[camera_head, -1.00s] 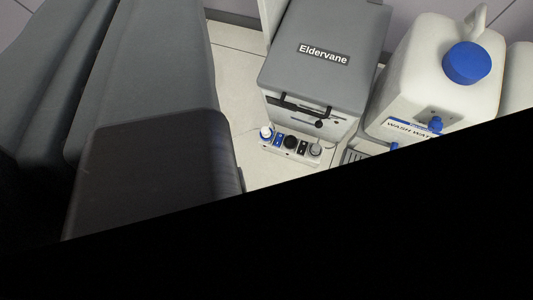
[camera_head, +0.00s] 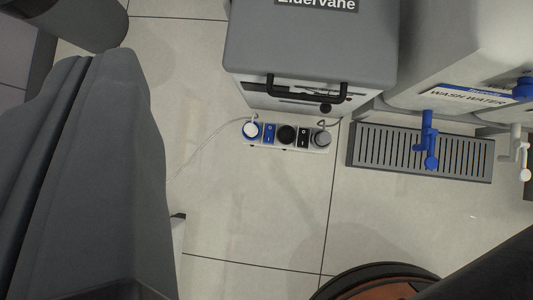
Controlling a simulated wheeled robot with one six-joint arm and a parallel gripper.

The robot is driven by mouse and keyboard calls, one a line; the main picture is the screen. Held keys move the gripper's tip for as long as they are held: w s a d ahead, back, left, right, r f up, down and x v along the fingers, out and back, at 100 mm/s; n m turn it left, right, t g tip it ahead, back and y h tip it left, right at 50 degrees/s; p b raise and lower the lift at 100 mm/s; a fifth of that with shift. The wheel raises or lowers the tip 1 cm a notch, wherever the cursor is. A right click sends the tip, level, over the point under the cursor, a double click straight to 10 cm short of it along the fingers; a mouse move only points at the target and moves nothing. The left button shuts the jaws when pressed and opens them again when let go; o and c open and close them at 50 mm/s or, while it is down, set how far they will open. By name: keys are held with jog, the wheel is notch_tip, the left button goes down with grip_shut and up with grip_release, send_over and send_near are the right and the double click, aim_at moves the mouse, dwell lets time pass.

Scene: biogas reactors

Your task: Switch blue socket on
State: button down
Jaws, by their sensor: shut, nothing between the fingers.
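A white power strip (camera_head: 261,147) lies on the floor in front of the grey Eldervane box. At its left end is the blue socket (camera_head: 245,136), with a white round plug (camera_head: 250,129) over it. Right of it is a blue rocker switch (camera_head: 269,133); its on or off position is too small to tell. Then come a black round socket (camera_head: 286,135), a black rocker switch (camera_head: 303,136) and a grey plug (camera_head: 322,139) at the right end.
The grey Eldervane box (camera_head: 310,50) with a black handle stands right behind the strip. A wash water container with a blue tap (camera_head: 428,135) stands over a grey grate (camera_head: 380,160) at right. A thin cable (camera_head: 205,147) runs left. Tiled floor before the strip is clear.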

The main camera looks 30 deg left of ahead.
jog(key=w+f+m+g, duration=0.1)
jog(key=w+f+g, duration=0.15)
jog(key=f, duration=0.95)
jog(key=m+g+h, duration=0.2)
jog(key=g+h, duration=0.1)
jog(key=g, duration=0.1)
send_near(269, 137)
jog(key=v, duration=0.4)
jog(key=shift+d+r, duration=0.1)
jog(key=shift+x, duration=5)
